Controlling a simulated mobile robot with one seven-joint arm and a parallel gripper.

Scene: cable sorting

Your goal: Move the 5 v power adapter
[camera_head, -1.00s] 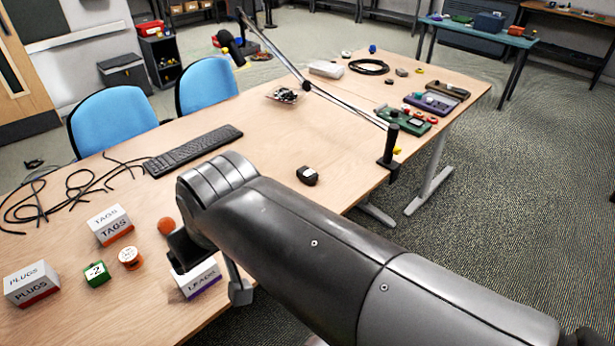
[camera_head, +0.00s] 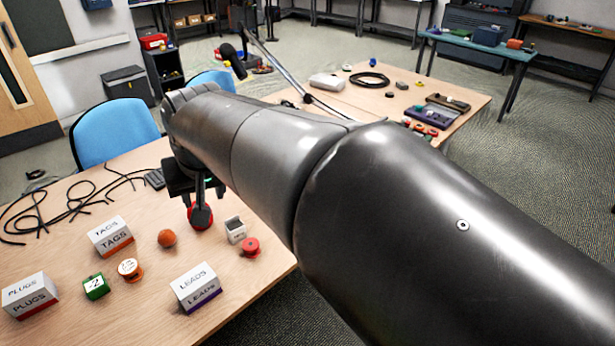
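My gripper (camera_head: 198,205) points down over the near table, to the right of the orange ball. A dark finger shows in front of a round red thing (camera_head: 207,222); whether they touch I cannot tell, nor whether the fingers are open or shut. I cannot pick out the 5 V power adapter for sure. A small pale block with a dark top (camera_head: 235,229) stands just right of the gripper. A small black object with a pale label, seen earlier on the table's right part, is now hidden behind my arm.
Boxes marked TAGS (camera_head: 111,236), PLUGS (camera_head: 30,296) and LEADS (camera_head: 196,287) stand on the near table (camera_head: 150,318). The orange ball (camera_head: 167,239), a green "2" block (camera_head: 96,287), an orange-white spool (camera_head: 130,270) and a red spool (camera_head: 250,247) lie between. Black cables lie left.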

